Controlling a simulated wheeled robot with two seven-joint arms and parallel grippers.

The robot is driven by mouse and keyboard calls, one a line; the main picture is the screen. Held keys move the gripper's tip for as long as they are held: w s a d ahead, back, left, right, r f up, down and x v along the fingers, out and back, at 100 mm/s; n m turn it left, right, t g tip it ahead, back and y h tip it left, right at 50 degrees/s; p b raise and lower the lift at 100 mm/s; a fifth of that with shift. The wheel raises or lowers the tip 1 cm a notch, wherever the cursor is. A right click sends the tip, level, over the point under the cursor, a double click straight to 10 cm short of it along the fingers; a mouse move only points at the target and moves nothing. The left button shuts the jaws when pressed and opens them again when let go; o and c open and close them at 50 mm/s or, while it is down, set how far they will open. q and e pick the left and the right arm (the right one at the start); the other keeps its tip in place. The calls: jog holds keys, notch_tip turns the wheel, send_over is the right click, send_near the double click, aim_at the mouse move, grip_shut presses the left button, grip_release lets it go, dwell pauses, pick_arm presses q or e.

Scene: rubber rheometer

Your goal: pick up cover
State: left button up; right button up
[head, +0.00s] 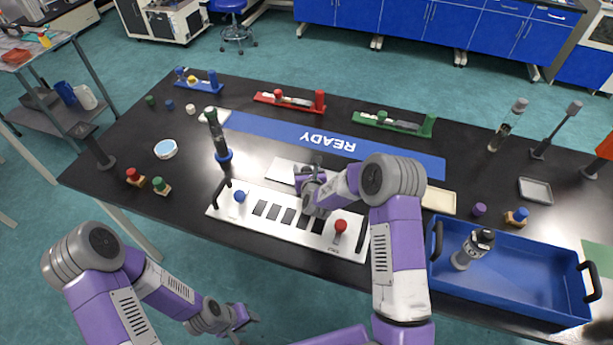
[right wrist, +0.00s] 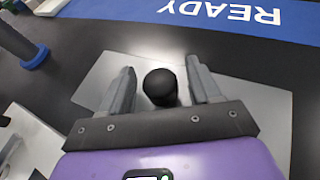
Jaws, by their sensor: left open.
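A black round-topped thing (right wrist: 160,86) stands between the fingers of my right gripper (right wrist: 161,66) in the right wrist view. Narrow gaps show between it and both fingers. I cannot tell for certain whether this is the cover. A pale flat sheet or plate (right wrist: 255,105) lies below it; it also shows in the head view (head: 281,171). In the head view my right gripper (head: 308,172) is low over the table, between this sheet and the white panel; its arm hides part of the area. My left gripper (head: 246,316) is open and empty, off the table's front edge.
The white panel (head: 262,227) with dark slots, a blue knob (head: 239,196) and a red knob (head: 340,226) lies in front. A blue READY strip (head: 270,128) is behind. A dark upright tool on a blue base (head: 223,156) stands left; a blue tray (head: 530,280) stands right.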

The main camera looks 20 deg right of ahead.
jog(key=c, duration=1)
